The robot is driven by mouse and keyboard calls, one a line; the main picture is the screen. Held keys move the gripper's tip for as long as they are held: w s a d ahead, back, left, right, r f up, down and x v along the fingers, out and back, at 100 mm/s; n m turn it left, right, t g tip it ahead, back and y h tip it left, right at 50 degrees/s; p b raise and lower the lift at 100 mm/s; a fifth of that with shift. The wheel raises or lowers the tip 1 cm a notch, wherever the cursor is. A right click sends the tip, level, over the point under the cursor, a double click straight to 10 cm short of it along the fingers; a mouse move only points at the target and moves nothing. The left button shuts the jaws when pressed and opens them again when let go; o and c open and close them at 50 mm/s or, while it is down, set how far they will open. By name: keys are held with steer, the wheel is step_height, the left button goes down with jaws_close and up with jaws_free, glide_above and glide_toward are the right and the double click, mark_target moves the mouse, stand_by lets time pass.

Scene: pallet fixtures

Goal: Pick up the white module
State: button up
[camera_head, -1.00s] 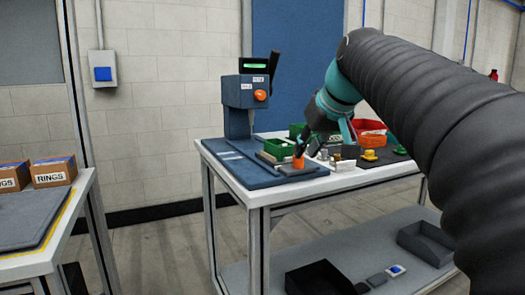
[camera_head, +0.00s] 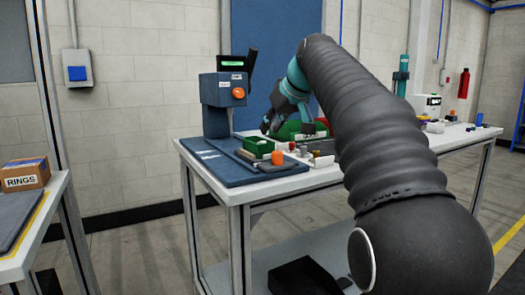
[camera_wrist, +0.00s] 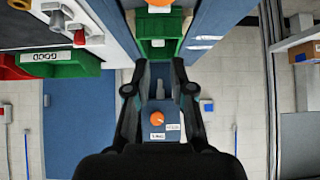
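Several small pale blocks (camera_head: 303,151) stand on the workbench in the head view, beside red and dark knobs. A whitish block (camera_wrist: 54,18) shows at the upper left of the wrist view. I cannot tell which piece is the white module. My gripper (camera_wrist: 162,68) is open, with nothing between its fingers. In the head view my gripper (camera_head: 267,126) hangs near the back of the bench, by the green bins and to the left of the pale blocks. It is apart from the blocks.
A larger green bin labelled GOOD (camera_wrist: 60,62) lies behind. A blue-grey press (camera_head: 215,105) stands at left. A RINGS box (camera_head: 25,173) sits on another table.

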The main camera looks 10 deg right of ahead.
steer(key=shift+x, duration=3.05)
steer(key=shift+s+d+f, duration=0.15)
steer(key=shift+f, duration=0.05)
jaws_close()
